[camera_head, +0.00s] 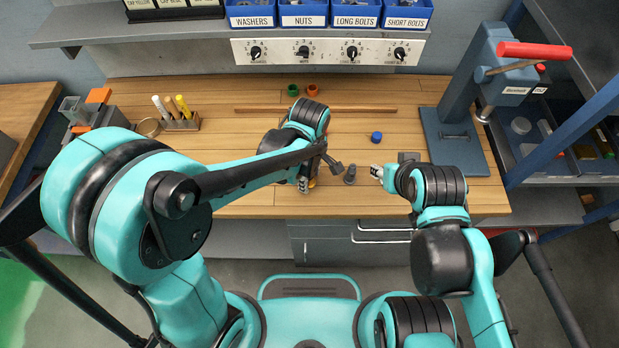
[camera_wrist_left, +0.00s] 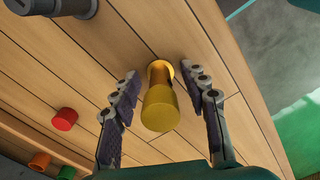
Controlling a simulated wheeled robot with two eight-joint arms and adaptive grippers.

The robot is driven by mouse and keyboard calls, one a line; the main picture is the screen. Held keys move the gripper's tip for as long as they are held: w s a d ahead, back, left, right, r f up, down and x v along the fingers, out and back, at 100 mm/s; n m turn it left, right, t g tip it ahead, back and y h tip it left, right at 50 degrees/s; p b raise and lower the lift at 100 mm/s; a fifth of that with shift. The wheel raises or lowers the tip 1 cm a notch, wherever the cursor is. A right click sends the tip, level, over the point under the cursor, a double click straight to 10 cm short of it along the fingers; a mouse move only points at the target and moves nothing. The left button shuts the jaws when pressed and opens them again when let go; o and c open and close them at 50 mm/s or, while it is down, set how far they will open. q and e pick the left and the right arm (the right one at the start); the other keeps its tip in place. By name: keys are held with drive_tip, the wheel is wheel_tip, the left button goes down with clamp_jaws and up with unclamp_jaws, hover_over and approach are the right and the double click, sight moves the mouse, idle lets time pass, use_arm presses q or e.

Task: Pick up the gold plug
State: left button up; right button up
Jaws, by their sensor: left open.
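The gold plug (camera_wrist_left: 160,108) stands on the wooden bench top in the left wrist view, with its wide end toward the camera. My left gripper (camera_wrist_left: 160,80) is open, with one finger on each side of the plug and a visible gap to both. In the head view my left gripper (camera_head: 318,174) is low over the front of the bench and hides most of the plug. My right gripper (camera_head: 376,172) is over the bench to the right; its fingers are too small to read.
A dark grey plug (camera_head: 350,175) stands close to the left gripper's right. A blue plug (camera_head: 376,137) is farther back. A red plug (camera_wrist_left: 64,119) shows in the left wrist view. Green (camera_head: 293,89) and orange (camera_head: 312,90) plugs are at the back. A press (camera_head: 455,135) stands right.

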use_arm(q)
clamp_jaws()
idle(0.3)
